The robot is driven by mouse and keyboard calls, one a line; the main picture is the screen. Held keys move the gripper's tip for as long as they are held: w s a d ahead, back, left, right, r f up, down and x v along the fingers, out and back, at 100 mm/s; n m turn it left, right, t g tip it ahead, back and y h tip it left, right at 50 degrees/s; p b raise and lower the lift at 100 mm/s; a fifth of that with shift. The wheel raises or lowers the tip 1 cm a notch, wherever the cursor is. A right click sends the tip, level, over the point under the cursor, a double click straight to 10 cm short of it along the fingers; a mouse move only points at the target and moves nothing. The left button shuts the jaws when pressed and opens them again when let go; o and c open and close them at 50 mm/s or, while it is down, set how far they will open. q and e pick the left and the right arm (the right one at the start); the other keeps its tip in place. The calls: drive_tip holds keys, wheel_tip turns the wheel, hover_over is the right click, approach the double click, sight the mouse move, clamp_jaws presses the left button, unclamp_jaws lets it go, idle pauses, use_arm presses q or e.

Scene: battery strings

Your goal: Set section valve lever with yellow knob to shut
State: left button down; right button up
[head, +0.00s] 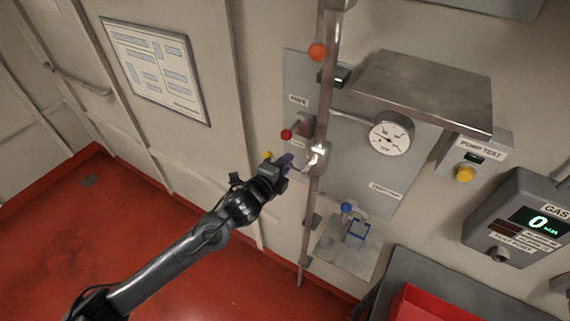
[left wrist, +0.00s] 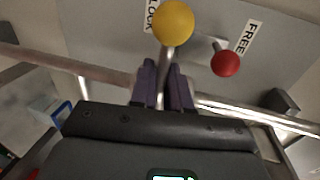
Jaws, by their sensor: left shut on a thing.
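The yellow knob (head: 267,156) sits at the end of the section valve lever, by a vertical pipe on the wall. It shows large at the top middle of the left wrist view (left wrist: 173,22). My left gripper (head: 287,161) reaches up from the lower left. In the left wrist view its purple fingertips (left wrist: 164,88) are close together just below the knob, shut on the lever. The fingers hide most of the lever's shaft. My right gripper is not in view.
A red knob (head: 286,134) is close above the gripper, beside a "FREE" label (left wrist: 248,37). An orange knob (head: 317,52), a vertical pipe (head: 322,120), a gauge (head: 391,133) and a blue-knobbed lever (head: 347,208) are nearby. The red floor at left is clear.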

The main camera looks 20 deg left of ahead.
use_arm(q)
drive_tip(key=shift+r, duration=0.1)
drive_tip(key=c, duration=1.3)
unclamp_jaws()
drive_tip(key=shift+c, duration=0.2)
drive_tip(key=shift+b+v, duration=1.25)
drive_tip(key=shift+v, duration=4.15)
